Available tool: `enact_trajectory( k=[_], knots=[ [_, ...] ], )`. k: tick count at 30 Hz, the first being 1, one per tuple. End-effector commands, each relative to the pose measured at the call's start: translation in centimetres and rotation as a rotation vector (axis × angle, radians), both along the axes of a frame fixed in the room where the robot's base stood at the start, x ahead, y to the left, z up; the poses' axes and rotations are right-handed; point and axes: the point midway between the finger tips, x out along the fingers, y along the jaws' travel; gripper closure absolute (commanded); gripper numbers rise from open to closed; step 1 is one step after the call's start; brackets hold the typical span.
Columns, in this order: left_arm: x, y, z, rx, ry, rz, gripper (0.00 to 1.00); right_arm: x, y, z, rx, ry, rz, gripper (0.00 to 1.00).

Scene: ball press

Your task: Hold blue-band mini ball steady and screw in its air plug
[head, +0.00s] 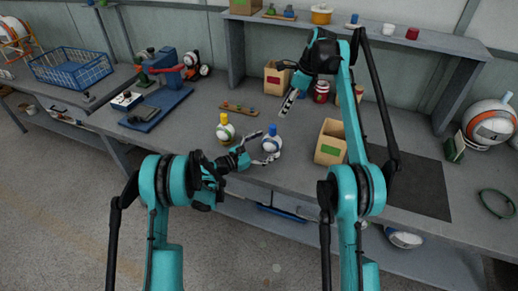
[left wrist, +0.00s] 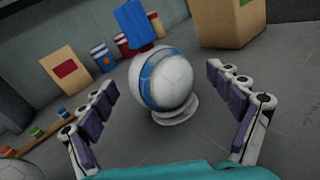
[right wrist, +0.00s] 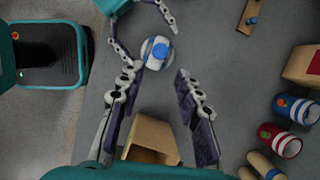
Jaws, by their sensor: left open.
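The blue-band mini ball (head: 271,146) is white and sits on a small pale stand on the bench. A blue air plug (left wrist: 138,25) stands on top of it; I cannot tell how deep it sits. My left gripper (left wrist: 160,88) is open, with its fingers on either side of the ball (left wrist: 170,78) and visible gaps. My right gripper (right wrist: 161,70) is open and empty, its fingers pointing toward the ball (right wrist: 150,58) from above. In the head view the right fingers (head: 289,102) are above and behind the ball.
Another ball with a yellow top (head: 225,131) stands close left. A cardboard box (head: 331,150) is close right. Behind are a rack of small plugs (head: 238,109), a red-labelled box (head: 277,80) and cans (right wrist: 279,140). A blue press (head: 166,68) stands farther left.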

Motion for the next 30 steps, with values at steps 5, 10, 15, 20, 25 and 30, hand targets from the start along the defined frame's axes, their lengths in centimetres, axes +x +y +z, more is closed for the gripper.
enact_trajectory(
  k=[5,10,15,20,25,30],
  knots=[
    [1.2,-1.6,0.0,0.001,-0.001,-0.001,0.09,0.0,0.0,0.0,0.000,0.000,0.000,0.66],
    [1.6,-2.1,0.0,0.001,-0.001,-0.001,0.09,0.0,0.0,0.0,0.000,0.000,0.000,0.66],
    [1.6,-2.0,0.0,0.001,0.000,0.000,0.09,0.0,0.0,0.0,0.000,0.000,0.000,0.66],
    [1.6,-2.0,0.0,0.001,0.000,0.000,0.44,0.0,0.0,0.0,0.000,0.000,0.000,0.66],
    [1.6,-2.0,0.0,0.001,0.000,0.000,0.63,0.0,0.0,0.0,0.000,0.000,0.000,0.60],
    [1.6,-2.0,0.0,0.002,-0.001,0.000,0.63,0.0,0.0,0.1,-0.004,-0.026,0.061,0.56]
  ],
)
